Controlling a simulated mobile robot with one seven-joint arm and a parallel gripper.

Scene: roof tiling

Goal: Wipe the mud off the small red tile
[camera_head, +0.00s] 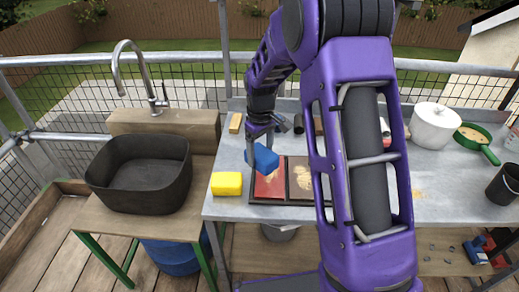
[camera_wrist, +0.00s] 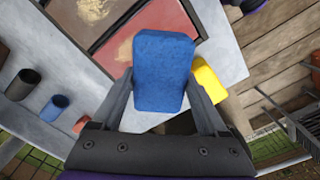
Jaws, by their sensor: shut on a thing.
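The small red tile (camera_head: 269,184) lies in a dark tray on the grey table, left of a second tile with a tan mud patch (camera_head: 301,178). In the wrist view the red tile (camera_wrist: 134,45) shows beyond the sponge, with a pale tan smear on it. My gripper (camera_head: 264,146) is shut on a blue sponge (camera_head: 262,158), which also fills the middle of the wrist view (camera_wrist: 162,70). The sponge is over the upper part of the red tile; I cannot tell whether it touches. A yellow sponge (camera_head: 226,184) lies left of the tray.
A black basin (camera_head: 139,199) and tap (camera_head: 145,75) stand on the left. A white pot (camera_head: 433,126) and green pan (camera_head: 482,149) stand on the right of the table (camera_head: 231,211). Several small cylinders stand behind the tiles. My arm hides the table's middle.

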